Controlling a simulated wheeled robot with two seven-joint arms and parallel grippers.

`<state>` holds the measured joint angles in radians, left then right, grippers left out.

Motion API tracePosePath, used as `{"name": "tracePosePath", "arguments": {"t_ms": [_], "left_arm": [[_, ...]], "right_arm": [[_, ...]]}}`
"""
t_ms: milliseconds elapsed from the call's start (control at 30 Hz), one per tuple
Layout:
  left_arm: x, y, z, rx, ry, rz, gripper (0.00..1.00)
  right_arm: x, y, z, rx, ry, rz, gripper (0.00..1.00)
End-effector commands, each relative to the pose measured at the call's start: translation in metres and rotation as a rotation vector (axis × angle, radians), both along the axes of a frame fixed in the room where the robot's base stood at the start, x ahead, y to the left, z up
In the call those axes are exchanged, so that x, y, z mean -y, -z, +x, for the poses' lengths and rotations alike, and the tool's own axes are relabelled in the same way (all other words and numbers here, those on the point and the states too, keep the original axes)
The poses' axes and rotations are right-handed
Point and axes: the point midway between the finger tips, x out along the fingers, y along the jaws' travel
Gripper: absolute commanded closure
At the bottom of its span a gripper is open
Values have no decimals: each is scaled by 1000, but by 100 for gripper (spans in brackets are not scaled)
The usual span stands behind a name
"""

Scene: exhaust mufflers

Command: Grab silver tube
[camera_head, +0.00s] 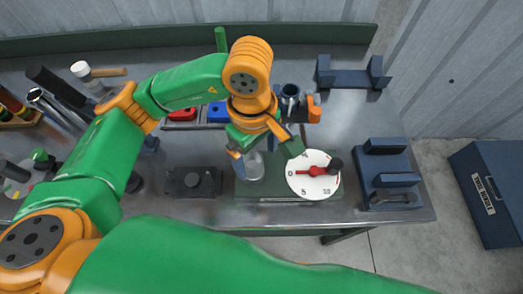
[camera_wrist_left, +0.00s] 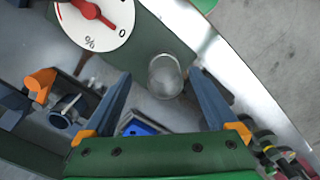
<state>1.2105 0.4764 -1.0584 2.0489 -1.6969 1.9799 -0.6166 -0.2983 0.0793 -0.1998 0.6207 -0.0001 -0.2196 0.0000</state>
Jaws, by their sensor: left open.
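A shiny silver tube (camera_head: 254,168), partly see-through in look, stands on the green base plate beside the dial. It also shows in the left wrist view (camera_wrist_left: 165,76), between and beyond the fingertips. My left gripper (camera_head: 264,157) is open above it, one finger on each side; in the left wrist view the fingers (camera_wrist_left: 160,80) are apart with nothing held. I cannot tell whether a finger touches the tube. Another grey metal tube (camera_head: 290,94) stands farther back beside an orange clamp. My right gripper is not in view.
A white dial with a red pointer (camera_head: 313,173) sits close right of my left gripper. A dark blue fixture (camera_head: 390,180) stands farther right, and another (camera_head: 352,74) at the back. A black block (camera_head: 193,182) lies left. Red and blue bins (camera_head: 218,112) are behind.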

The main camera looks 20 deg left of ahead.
Motion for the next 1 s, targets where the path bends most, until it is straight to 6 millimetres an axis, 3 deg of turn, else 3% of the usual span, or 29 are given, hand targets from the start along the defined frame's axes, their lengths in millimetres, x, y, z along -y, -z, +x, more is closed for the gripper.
{"name": "tracePosePath", "arguments": {"t_ms": [167,300,400,667,1000], "left_arm": [[-10,16,4,12,-3,42,8],[-13,41,6,9,-4,41,8],[-12,61,7,11,-3,38,8],[-12,69,7,15,-1,34,8],[-11,69,7,15,-2,34,99]], "right_arm": [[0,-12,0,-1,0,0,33],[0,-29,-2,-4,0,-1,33],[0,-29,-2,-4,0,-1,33],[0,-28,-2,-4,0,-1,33],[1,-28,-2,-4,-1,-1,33]]}}
